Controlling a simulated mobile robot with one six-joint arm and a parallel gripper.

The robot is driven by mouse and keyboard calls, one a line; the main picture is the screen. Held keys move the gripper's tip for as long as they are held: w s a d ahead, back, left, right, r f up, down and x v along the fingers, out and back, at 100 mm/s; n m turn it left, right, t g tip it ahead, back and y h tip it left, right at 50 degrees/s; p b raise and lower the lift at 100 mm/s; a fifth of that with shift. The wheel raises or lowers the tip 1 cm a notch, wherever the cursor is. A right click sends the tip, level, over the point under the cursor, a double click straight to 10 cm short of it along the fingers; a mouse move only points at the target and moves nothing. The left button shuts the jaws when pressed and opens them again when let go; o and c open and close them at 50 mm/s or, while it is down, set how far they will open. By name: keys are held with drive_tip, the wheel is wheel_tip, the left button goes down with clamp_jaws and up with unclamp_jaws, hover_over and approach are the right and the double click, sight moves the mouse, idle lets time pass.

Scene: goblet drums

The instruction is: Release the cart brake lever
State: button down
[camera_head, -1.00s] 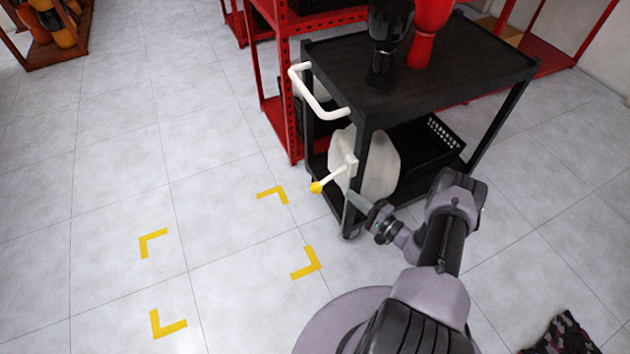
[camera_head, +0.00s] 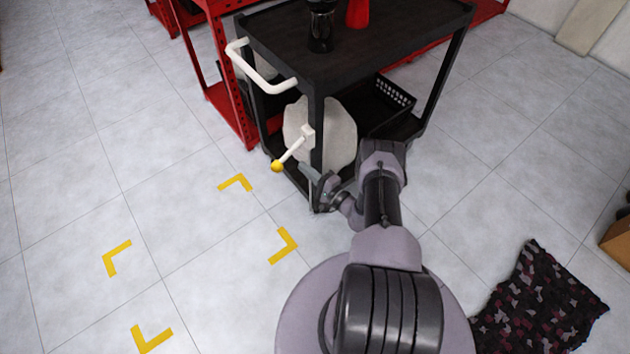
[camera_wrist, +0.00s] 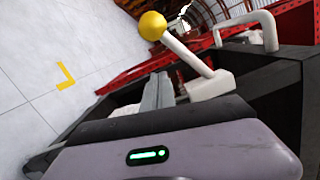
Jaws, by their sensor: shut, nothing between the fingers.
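The brake lever (camera_head: 290,153) is a white rod with a yellow ball knob (camera_head: 277,166), fixed to a white block on the front corner post of the black cart (camera_head: 318,120). The rod slants down and left, away from the post. In the wrist view the lever (camera_wrist: 187,52) and its yellow knob (camera_wrist: 153,26) show large, just beyond the fingers. My gripper (camera_head: 307,170) is shut and empty, beside the post, just below and right of the lever. Its fingers (camera_wrist: 158,92) also show in the wrist view, close to the lever's block. I cannot tell whether they touch it.
A white push handle (camera_head: 262,78) sticks out above the lever. Goblet drums (camera_head: 320,25) stand on the cart top; a black basket (camera_head: 385,105) and a pale round object (camera_head: 335,135) are below. Yellow floor marks (camera_head: 283,246) lie on open floor at left. A dark patterned cloth (camera_head: 540,300) lies at right.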

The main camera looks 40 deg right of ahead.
sight(289, 153)
drive_tip(key=a, duration=0.1)
drive_tip(key=w+a, duration=0.1)
drive_tip(key=w+a+r+b, duration=0.1)
drive_tip(key=a, duration=0.1)
drive_tip(key=shift+w+a, duration=0.1)
idle(0.3)
